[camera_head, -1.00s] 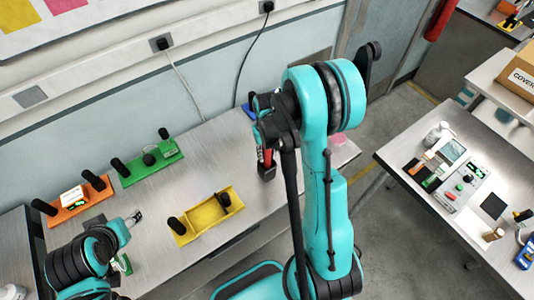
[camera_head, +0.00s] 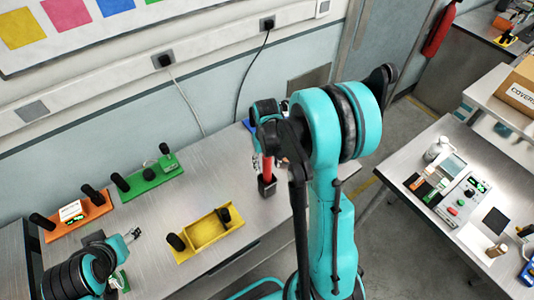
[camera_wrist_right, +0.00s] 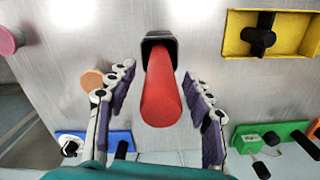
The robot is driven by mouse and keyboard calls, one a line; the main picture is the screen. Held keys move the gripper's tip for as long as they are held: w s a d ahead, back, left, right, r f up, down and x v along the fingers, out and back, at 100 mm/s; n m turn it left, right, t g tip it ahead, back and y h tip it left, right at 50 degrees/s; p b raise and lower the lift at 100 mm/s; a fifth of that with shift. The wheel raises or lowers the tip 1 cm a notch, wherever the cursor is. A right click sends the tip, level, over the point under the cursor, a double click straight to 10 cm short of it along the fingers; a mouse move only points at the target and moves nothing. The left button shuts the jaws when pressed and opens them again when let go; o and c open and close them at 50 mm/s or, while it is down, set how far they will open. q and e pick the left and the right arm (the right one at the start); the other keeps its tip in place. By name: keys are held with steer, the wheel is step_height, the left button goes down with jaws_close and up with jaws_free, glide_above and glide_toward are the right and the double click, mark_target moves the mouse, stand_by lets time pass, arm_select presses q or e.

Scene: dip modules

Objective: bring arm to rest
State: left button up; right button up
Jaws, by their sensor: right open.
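A red cylindrical handle (camera_head: 267,168) stands upright in a black square holder (camera_head: 267,187) on the metal bench. In the right wrist view the red handle (camera_wrist_right: 161,100) sits with one end in the black holder (camera_wrist_right: 159,44). My right gripper (camera_wrist_right: 160,98) is open, its purple-padded fingers on either side of the handle with a visible gap on each side. In the head view the right arm's links hide most of that gripper. My left gripper (camera_head: 132,235) hovers at the bench's left front; its jaws are too small to judge.
An orange tray (camera_head: 75,220), a green tray (camera_head: 150,178) and a yellow tray (camera_head: 205,235) with black posts lie on the bench. A blue item (camera_wrist_right: 95,141) and a pink disc (camera_wrist_right: 8,40) show in the wrist view. A second table (camera_head: 450,140) with devices stands right.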

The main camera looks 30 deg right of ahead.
step_height(320, 180, up, 8)
steer(key=shift+r, duration=0.2)
steer(key=shift+a+r, duration=0.2)
steer(key=shift+r, duration=0.1)
steer(key=s+a+r+n+t, duration=0.2)
steer(key=s+a+r+t, duration=0.5)
steer(key=s+a, duration=0.35)
step_height(320, 180, down, 19)
steer(key=b, duration=2)
steer(key=shift+s+f+t, duration=0.2)
steer(key=shift+s+t, duration=0.1)
steer(key=shift+s, duration=0.05)
steer(key=shift+d, duration=0.1)
